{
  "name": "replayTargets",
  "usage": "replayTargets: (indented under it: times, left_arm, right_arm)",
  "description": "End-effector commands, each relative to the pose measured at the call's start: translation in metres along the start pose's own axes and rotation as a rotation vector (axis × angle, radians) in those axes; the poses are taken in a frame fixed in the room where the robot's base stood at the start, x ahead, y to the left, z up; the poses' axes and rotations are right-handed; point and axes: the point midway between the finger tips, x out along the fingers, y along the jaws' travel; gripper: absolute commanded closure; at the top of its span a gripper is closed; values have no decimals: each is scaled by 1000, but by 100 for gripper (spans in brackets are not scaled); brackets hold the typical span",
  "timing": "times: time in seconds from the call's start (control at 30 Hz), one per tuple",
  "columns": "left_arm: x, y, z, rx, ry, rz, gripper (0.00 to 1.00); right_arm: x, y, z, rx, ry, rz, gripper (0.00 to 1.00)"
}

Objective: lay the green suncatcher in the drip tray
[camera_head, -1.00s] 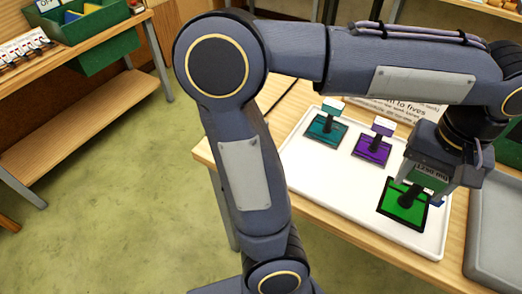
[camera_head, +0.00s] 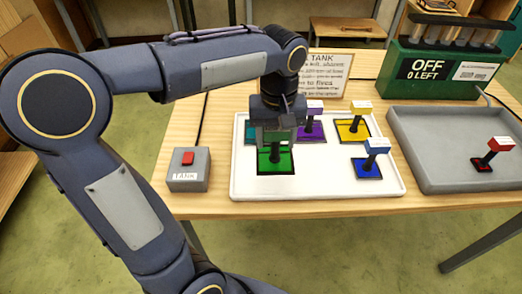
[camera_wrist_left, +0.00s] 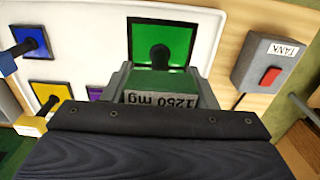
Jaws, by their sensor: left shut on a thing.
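The green suncatcher (camera_head: 284,163) is a square green pane with a dark border and an upright dark stem. It is over the left front of the white tray (camera_head: 330,193); I cannot tell if it touches it. My left gripper (camera_head: 275,138) comes from above and is shut on its handle block, labelled 1250 mg. The pane also shows in the left wrist view (camera_wrist_left: 180,43), beyond the gripper (camera_wrist_left: 160,92). A grey rimmed tray (camera_head: 438,150), apparently the drip tray, stands at the right with a red suncatcher (camera_head: 492,152) in it. My right gripper is not in view.
Teal (camera_head: 250,133), purple (camera_head: 312,133), yellow (camera_head: 353,128) and blue (camera_head: 367,168) suncatchers share the white tray. A TANK switch box (camera_head: 188,170) stands left. Behind are a sign (camera_head: 325,72) and a green box (camera_head: 440,72) reading OFF, 0 LEFT. The grey tray's left part is clear.

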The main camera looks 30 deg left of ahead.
Motion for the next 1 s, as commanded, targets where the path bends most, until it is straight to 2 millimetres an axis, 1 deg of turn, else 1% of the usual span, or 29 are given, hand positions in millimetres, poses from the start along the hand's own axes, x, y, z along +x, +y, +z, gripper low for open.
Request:
replayTargets:
  times: [0.03, 0.1, 0.2, 0.37, 0.43, 0.47, 0.5, 0.6, 0.7, 1.0]
  left_arm:
    - [13, -6, -5, -2, -7, -5, 76]
    - [24, -12, -13, -2, -5, -4, 76]
    - [36, -18, -20, 0, -4, -3, 76]
    - [46, -22, -27, 2, -3, -2, 76]
    - [52, -26, -31, 0, -4, -2, 76]
    - [56, -29, -33, 0, -5, -3, 76]
    - [64, -28, -32, 4, -6, -4, 76]
    - [78, -27, -31, 3, -5, -4, 76]
    - [84, -27, -32, 3, -2, -1, 76]
    - [86, -27, -32, 3, -2, -1, 76]
  right_arm:
    - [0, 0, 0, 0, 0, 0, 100]
    - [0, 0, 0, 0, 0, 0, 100]
    - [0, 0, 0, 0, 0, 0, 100]
    - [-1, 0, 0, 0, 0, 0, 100]
    - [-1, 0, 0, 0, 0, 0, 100]
    - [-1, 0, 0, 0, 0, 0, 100]
    - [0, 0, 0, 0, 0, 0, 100]
    - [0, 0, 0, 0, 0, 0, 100]
    - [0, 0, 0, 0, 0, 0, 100]
    - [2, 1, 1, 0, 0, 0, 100]
